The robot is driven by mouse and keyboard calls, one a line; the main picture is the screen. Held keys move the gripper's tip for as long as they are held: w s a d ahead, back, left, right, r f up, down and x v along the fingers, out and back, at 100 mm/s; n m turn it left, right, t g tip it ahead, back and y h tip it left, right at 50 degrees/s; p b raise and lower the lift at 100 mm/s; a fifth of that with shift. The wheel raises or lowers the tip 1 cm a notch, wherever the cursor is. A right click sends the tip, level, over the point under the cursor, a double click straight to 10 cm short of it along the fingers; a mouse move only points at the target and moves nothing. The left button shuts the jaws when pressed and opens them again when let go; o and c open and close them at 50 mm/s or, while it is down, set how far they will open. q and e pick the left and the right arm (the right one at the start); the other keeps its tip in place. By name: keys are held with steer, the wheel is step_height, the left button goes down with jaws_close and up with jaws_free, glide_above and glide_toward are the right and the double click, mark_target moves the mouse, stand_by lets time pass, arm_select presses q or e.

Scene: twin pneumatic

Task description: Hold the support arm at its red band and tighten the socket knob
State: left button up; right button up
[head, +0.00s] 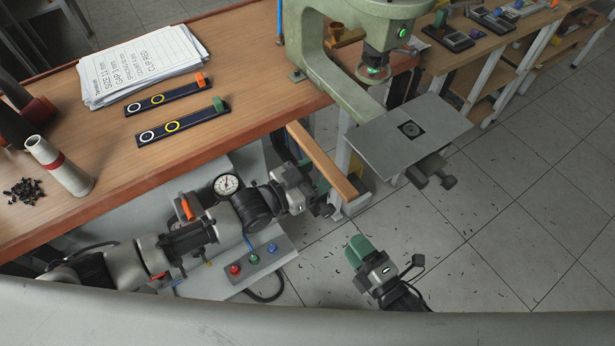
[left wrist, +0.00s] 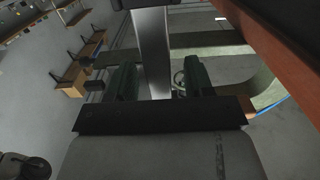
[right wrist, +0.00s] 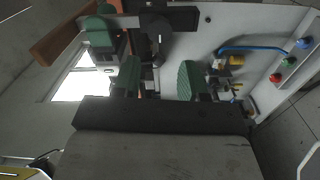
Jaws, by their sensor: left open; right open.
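My left gripper (head: 318,192) is beside a wooden rail below the bench's front edge. In the left wrist view its green fingers (left wrist: 160,78) are open, with a grey metal bar (left wrist: 152,50) showing between and beyond them. My right gripper (head: 364,252) is over the floor at lower right. In the right wrist view its green fingers (right wrist: 160,78) are open and empty. I cannot pick out the support arm with certainty; the red band I see is on a pale cylinder (head: 66,170) on the bench. A dark knob-like clamp (head: 432,171) sits under a grey plate (head: 410,130); whether it is the socket knob I cannot tell.
A green press (head: 345,85) stands at the bench's right end. Papers (head: 140,65) and two dark strips lie on the bench (head: 250,70). A box with coloured buttons (head: 254,262) and a gauge (head: 227,185) are below it.

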mark_target(320, 159)
arm_select(q)
steer(key=shift+d, duration=0.1)
jaws_close()
stand_by(0.5)
steer(key=shift+r, duration=0.15)
steer(key=shift+r+p, duration=2.1)
steer(key=shift+r, duration=0.25)
stand_by(0.8)
